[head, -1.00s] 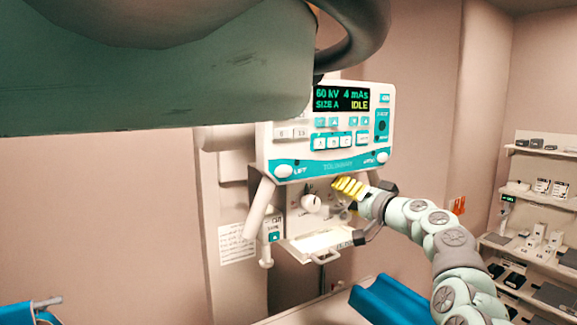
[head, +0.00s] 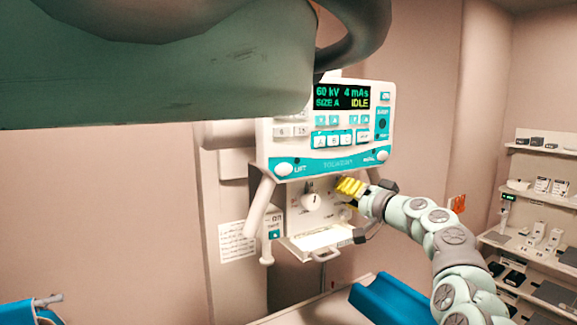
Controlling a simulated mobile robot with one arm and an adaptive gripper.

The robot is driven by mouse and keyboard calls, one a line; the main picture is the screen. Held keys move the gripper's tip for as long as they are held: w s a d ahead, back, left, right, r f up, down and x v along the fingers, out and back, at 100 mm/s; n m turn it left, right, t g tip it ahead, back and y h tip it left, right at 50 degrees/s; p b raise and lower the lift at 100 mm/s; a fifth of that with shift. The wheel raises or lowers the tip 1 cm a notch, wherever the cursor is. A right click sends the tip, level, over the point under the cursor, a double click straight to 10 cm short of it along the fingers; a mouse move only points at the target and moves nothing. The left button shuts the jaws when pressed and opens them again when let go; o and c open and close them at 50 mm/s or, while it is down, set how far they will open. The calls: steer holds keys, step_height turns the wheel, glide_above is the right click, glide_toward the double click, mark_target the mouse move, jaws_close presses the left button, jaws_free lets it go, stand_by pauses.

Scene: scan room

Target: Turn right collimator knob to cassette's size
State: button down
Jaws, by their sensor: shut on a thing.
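The collimator housing hangs under the control panel (head: 345,168), whose screen (head: 342,97) reads 60 kV, 4 mAs, SIZE A, IDLE. The right collimator knob (head: 345,213) is partly hidden behind my gripper (head: 350,188). My gripper's yellow fingers are closed at the right knob, reaching in from the right. The exact contact and the right knob's pointer are too small to make out. No cassette can be made out for certain.
A lit tray with a handle (head: 324,252) juts out below the knobs. A grey handle (head: 258,208) hangs at the left of the housing. A blue-padded table (head: 400,305) lies below. Shelves with boxes (head: 540,190) stand at the far right.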

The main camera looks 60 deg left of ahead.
steer(key=shift+f+b, duration=0.2)
steer(key=shift+b, duration=0.7)
steer(key=n+b, duration=0.1)
steer(key=b, duration=0.2)
steer(key=shift+f, duration=0.25)
steer(key=n+b, duration=0.1)
steer(key=b, duration=0.2)
steer(key=shift+f, duration=0.1)
steer(key=n+b, duration=0.4)
steer(key=b, duration=0.6)
steer(key=shift+n, duration=0.4)
steer(key=n+b, duration=0.1)
steer(key=b, duration=0.1)
steer(key=n+b, duration=0.2)
steer(key=shift+s+r+n+h, duration=0.1)
steer(key=shift+r+n+h, duration=0.2)
steer(key=shift+r, duration=0.1)
steer(key=shift+r+n+t+b, duration=0.15)
steer(key=shift+n+t+b, duration=0.15)
steer(key=shift+n+b, duration=1.25)
steer(key=shift+a+n+p, duration=0.1)
steer(key=shift+n+p, duration=0.35)
steer(key=shift+n, duration=0.1)
